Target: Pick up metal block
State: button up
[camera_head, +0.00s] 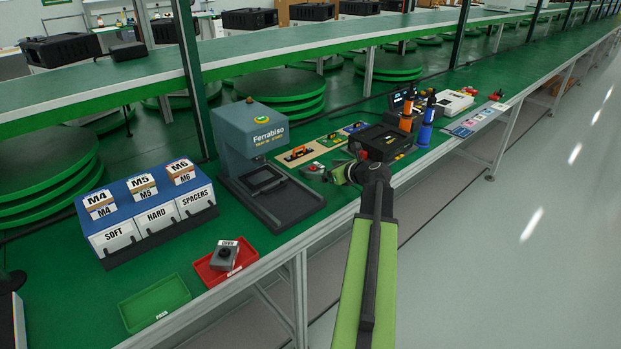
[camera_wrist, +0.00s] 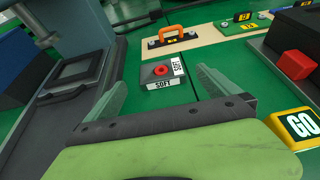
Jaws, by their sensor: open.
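A grey metal-looking block (camera_wrist: 165,82) with a red ring on top and a "SOFT" label lies on the green bench in the wrist view. In the head view it is small near my gripper (camera_head: 337,174), at the block's spot (camera_head: 315,167). My gripper (camera_wrist: 160,78) is open and empty, its two pale fingers apart with the block ahead between them. I cannot tell whether the fingers are level with it. A second grey block (camera_head: 225,253) with a dark round top sits in the red tray (camera_head: 206,274) at the front left.
The Ferrabiso press (camera_head: 258,135) stands left of my gripper. Beyond the block is a board with an orange handle (camera_wrist: 172,38). An empty green tray (camera_head: 155,303) lies front left.

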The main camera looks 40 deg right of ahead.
aim_at(313, 169)
jog(key=shift+b+x, duration=1.2)
jog(key=shift+x, duration=1.85)
jog(key=shift+s+f, duration=0.1)
jog(key=shift+c, duration=0.4)
jog(key=c, duration=1.5)
